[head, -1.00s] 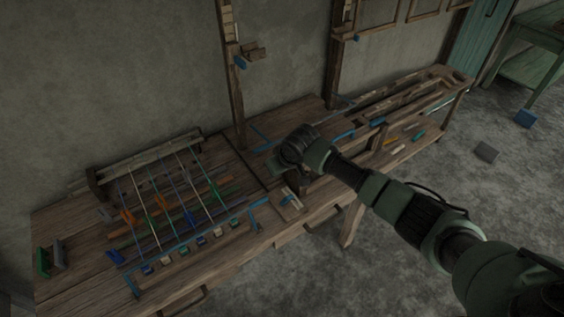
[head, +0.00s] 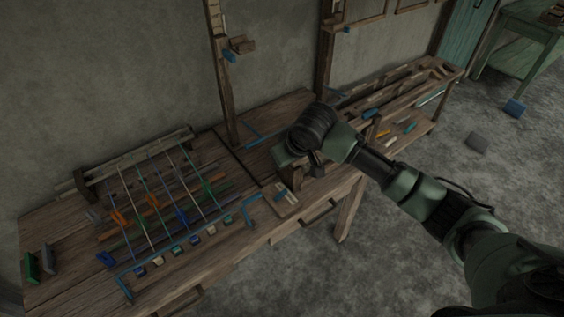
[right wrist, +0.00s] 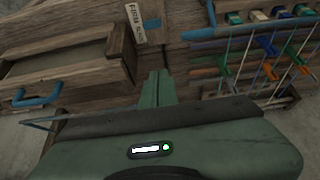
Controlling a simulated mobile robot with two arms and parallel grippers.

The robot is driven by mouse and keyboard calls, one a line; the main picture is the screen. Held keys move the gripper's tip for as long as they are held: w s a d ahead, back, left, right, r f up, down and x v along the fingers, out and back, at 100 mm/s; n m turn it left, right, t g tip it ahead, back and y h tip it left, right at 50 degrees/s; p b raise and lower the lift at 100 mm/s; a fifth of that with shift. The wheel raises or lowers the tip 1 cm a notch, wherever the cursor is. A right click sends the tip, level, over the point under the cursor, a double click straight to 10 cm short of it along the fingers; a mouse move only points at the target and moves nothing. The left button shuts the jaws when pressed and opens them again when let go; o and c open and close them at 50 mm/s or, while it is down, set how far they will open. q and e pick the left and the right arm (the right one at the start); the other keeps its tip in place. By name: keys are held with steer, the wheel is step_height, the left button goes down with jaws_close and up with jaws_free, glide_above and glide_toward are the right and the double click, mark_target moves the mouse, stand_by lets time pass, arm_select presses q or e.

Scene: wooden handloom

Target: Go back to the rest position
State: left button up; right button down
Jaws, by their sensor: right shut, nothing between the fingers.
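My right arm comes in from the lower right in the head view. Its gripper (head: 290,158) is over the wooden bench (head: 75,285), right of the string frame, partly hidden behind the wrist. In the right wrist view the two green fingers of the right gripper (right wrist: 158,78) are together, with nothing between them. A wooden block with a paper label (right wrist: 135,24) lies beyond the fingertips. My left gripper is in neither view.
The loom's strung warp frame (head: 135,160) with coloured pieces lies on the left of the bench. Upright posts (head: 222,80) stand at the back. A lower shelf with coloured tools (head: 400,140) is at right.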

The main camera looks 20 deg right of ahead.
steer(key=shift+w, duration=0.1)
steer(key=s+a+f+y, duration=0.1)
steer(key=s+a+f, duration=0.2)
steer(key=s, duration=0.4)
steer(key=s+a+f, duration=0.2)
steer(key=s+f, duration=0.2)
steer(key=s, duration=0.4)
steer(key=s+d+f+m+g+h, duration=0.1)
steer(key=s+d, duration=0.4)
steer(key=s, duration=0.4)
steer(key=s+d+f+m+g+h, duration=0.15)
steer(key=s+d, duration=0.25)
steer(key=s, duration=0.4)
step_height(320, 180, down, 29)
steer(key=s+b, duration=0.2)
steer(key=b, duration=0.1)
steer(key=s+d+f+g+b, duration=0.1)
steer(key=s+d+f+b, duration=0.1)
steer(key=s+f, duration=1.3)
step_height(320, 180, down, 2)
steer(key=shift+d+f+n+b, duration=0.1)
steer(key=shift+d+n+b, duration=0.3)
steer(key=shift+d+n, duration=0.1)
